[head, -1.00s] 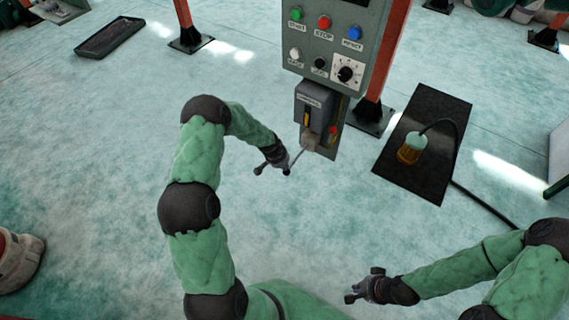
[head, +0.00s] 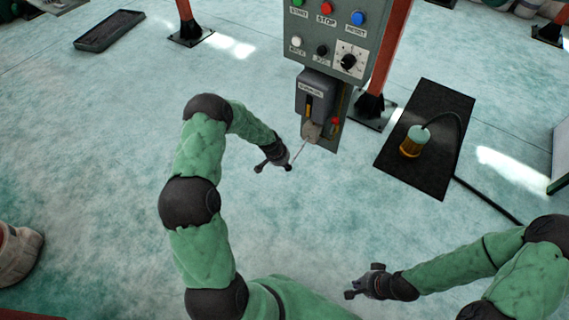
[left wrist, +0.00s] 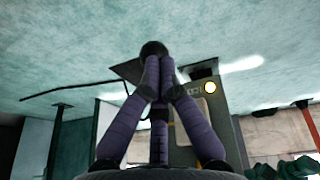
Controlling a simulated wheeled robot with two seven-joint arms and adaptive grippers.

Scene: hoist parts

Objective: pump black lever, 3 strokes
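The grey pump unit (head: 317,90) hangs below the button panel. A thin lever rod (head: 299,150) slants from its lower end down and left to my left gripper (head: 286,166). In the left wrist view, the purple fingers of that gripper (left wrist: 154,62) converge just below a dark round knob (left wrist: 153,48). They appear shut around the lever's end; the exact contact is hidden. My right gripper (head: 354,292) is low in the head view, away from the pump, with nothing seen in it. Its fingers are too small to tell open from shut.
The button panel (head: 325,35) and a red post (head: 390,45) stand above and behind the pump. A black mat (head: 427,150) with a yellow-based pendant (head: 412,142) lies to the right. A dark tray (head: 110,31) is far left. Floor around the left arm is clear.

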